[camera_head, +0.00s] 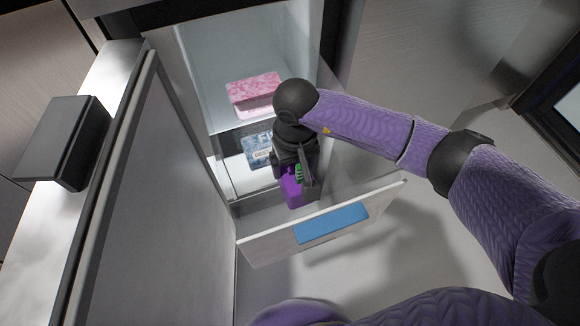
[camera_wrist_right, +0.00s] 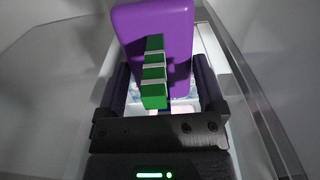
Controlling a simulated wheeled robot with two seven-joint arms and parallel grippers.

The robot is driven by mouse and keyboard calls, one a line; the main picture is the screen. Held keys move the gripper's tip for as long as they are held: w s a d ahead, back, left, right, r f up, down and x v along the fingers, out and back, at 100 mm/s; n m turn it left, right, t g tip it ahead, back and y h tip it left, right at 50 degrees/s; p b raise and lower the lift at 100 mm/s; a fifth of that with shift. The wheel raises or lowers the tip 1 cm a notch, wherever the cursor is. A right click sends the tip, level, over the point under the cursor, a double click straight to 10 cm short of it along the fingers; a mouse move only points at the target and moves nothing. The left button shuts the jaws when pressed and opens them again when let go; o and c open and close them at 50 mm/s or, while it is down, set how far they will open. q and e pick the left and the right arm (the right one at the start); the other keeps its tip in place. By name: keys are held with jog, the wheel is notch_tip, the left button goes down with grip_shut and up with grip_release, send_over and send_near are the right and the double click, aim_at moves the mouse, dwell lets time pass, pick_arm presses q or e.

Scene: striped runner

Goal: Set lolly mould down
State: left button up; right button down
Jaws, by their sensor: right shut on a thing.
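The lolly mould (camera_head: 292,190) is a purple block with a green, grey-banded strip along one side. It also shows large in the right wrist view (camera_wrist_right: 181,35). My right gripper (camera_head: 299,172) is shut on it and points down behind a white front panel, before the open cabinet. In the right wrist view the mould stands between the two dark fingers (camera_wrist_right: 163,92), and its lower end is hidden by the gripper. I cannot tell whether the mould touches a surface beneath it. My left gripper is not in view.
A pink patterned box (camera_head: 253,89) lies on an upper level inside the cabinet, with a blue-and-white box (camera_head: 258,149) below. A white front panel with a blue rectangle (camera_head: 332,222) stands close in front. An open door (camera_head: 160,210) with a black handle (camera_head: 62,143) bounds the left.

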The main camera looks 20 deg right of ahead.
aim_at(294, 169)
notch_tip(294, 169, down, 3)
jog(key=shift+s+r+b, duration=0.1)
jog(key=shift+b, duration=0.4)
grip_release()
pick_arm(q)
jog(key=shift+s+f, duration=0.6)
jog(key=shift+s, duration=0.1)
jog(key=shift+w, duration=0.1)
